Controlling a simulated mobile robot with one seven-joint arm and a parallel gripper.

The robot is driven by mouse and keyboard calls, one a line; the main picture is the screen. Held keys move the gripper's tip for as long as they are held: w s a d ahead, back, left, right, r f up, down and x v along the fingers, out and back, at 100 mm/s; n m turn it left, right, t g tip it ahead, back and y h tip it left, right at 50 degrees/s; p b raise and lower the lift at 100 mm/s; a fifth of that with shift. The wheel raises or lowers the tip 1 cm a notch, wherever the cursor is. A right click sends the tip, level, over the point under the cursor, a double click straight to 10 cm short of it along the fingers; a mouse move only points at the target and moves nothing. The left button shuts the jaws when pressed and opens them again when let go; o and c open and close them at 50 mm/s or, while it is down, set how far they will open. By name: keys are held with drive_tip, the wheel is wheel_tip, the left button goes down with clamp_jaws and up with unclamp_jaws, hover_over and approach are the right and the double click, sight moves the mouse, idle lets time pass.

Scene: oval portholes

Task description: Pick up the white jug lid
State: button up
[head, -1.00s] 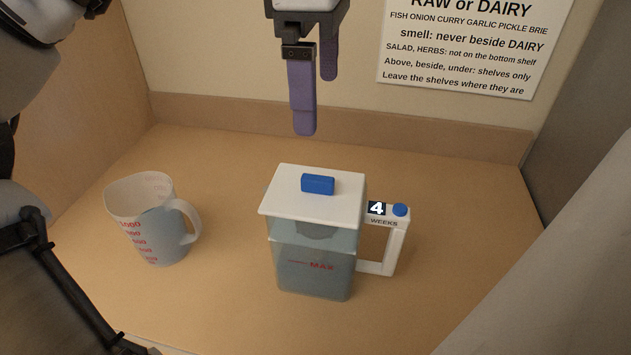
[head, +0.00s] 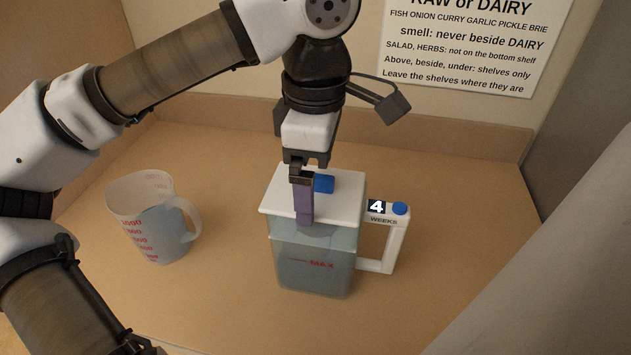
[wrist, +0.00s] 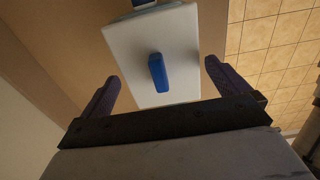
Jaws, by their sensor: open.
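The white jug lid (head: 345,203) lies flat on top of the clear square filter jug (head: 312,270), with a blue grip block (head: 324,184) standing on it. In the wrist view the white lid (wrist: 180,75) and its blue block (wrist: 157,73) show beyond my fingers. My gripper (head: 305,205) is over the lid, pointing down. In the wrist view my gripper (wrist: 160,82) is open and empty, its two purple fingers apart on either side of the block's line. In the head view the near finger hides part of the lid, and the far finger is hidden.
A measuring cup (head: 152,220) with red marks and liquid stands left of the jug. The jug's white handle (head: 393,245) sticks out right, with a "4 weeks" dial. Walls close in the back and sides. The front counter is mostly clear.

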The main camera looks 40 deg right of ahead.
sight(316, 176)
drive_tip(key=shift+f, duration=0.4)
drive_tip(key=shift+c, duration=0.3)
drive_tip(key=c, duration=0.6)
drive_tip(key=shift+r, duration=0.1)
drive_tip(key=shift+r+p, duration=2.85)
drive_tip(key=shift+r, duration=7.1)
